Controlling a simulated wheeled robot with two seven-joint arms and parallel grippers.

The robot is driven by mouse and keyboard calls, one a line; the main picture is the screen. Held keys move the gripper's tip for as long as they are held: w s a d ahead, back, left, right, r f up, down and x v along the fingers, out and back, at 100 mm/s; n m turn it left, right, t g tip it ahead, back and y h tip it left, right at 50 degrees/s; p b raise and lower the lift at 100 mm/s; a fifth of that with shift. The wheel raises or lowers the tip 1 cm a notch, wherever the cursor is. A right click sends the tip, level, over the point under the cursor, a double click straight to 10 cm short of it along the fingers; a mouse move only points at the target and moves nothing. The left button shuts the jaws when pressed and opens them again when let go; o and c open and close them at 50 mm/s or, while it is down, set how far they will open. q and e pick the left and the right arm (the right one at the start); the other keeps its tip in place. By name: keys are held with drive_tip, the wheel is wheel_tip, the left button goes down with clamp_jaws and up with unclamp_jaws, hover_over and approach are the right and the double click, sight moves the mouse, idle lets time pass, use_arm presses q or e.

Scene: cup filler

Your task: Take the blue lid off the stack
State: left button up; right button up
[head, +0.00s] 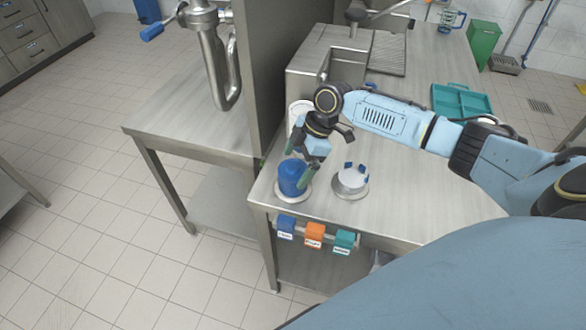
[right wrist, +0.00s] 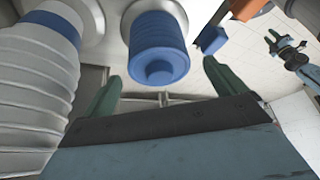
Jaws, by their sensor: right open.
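The stack of blue lids (head: 291,178) stands on a round metal base near the front left corner of the steel table. In the right wrist view the blue lid stack (right wrist: 158,50) shows a round knob on its end. My right gripper (head: 306,160) is open at the stack, from above and a little behind. In the right wrist view the green fingertips of my right gripper (right wrist: 160,72) are apart on either side of the stack's near end, with nothing held. A gripper that looks like my left gripper (right wrist: 287,48) shows small at the upper right there; its jaws are unclear.
A round holder (head: 352,181) with blue tabs stands right of the stack. A ribbed white stack (right wrist: 35,85) is close on the left in the wrist view. Blue, orange (head: 314,233) and teal labelled blocks hang on the front edge. A teal tray (head: 462,99) lies farther back.

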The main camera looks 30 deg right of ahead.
sight(298, 165)
drive_tip(key=c, duration=1.1)
drive_tip(key=shift+o, duration=0.2)
drive_tip(key=shift+r, duration=0.15)
wheel_tip(298, 165, up, 10)
drive_tip(key=shift+f, duration=0.2)
